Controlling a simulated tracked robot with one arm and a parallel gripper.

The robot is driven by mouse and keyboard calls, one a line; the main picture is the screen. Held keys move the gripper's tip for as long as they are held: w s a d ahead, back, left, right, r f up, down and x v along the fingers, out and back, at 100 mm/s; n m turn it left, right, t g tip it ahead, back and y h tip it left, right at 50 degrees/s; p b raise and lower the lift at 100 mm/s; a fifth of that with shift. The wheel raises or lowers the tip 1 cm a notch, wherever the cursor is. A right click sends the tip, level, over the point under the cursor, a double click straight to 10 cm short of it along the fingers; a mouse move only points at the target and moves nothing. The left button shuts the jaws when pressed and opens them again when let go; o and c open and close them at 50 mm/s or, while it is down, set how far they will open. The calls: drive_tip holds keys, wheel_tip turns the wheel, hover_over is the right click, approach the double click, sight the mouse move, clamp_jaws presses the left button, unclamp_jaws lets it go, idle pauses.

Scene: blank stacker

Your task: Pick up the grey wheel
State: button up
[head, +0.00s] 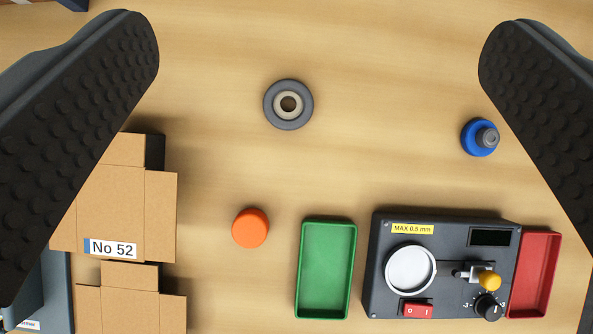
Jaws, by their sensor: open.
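The grey wheel (271,104) lies flat on the wooden table, a dark grey ring with a paler hub and a dark centre hole. It is in the upper middle of the head view. My gripper (318,60) is wide open, with one black studded finger at the left and one at the right. The wheel lies between the two fingers in the picture, a little left of the middle. Neither finger touches it, and nothing is between the fingertips.
An orange disc (250,228), a green tray (326,313) and a black device (450,258) lie below the wheel. A red tray (547,275) is beside the device. A blue knobbed piece (472,138) is at right, cardboard boxes (120,205) at left. Table around the wheel is clear.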

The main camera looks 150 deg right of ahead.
wheel_tip(320, 180, down, 18)
drive_tip(key=w+r+n+g, duration=0.1)
drive_tip(key=w+g, duration=0.1)
drive_tip(key=g, duration=0.5)
drive_tip(key=b, duration=0.1)
approach(288, 104)
drive_tip(key=shift+w+d+f, duration=0.2)
drive_tip(key=shift+d+f, duration=0.15)
drive_tip(key=shift+f, duration=0.1)
drive_tip(key=shift+w+a+f+b, duration=0.15)
drive_tip(key=shift+f+b, duration=0.1)
drive_tip(key=shift+f, duration=0.65)
drive_tip(key=shift+w+f+b, duration=0.1)
drive_tip(key=shift+f+b, duration=0.15)
drive_tip(key=shift+f, duration=0.7)
drive_tip(key=shift+w+a+f+b, duration=0.15)
drive_tip(key=shift+f+b, duration=0.1)
drive_tip(key=shift+f, duration=0.65)
drive_tip(key=shift+d, duration=0.1)
drive_tip(key=c, duration=1.1)
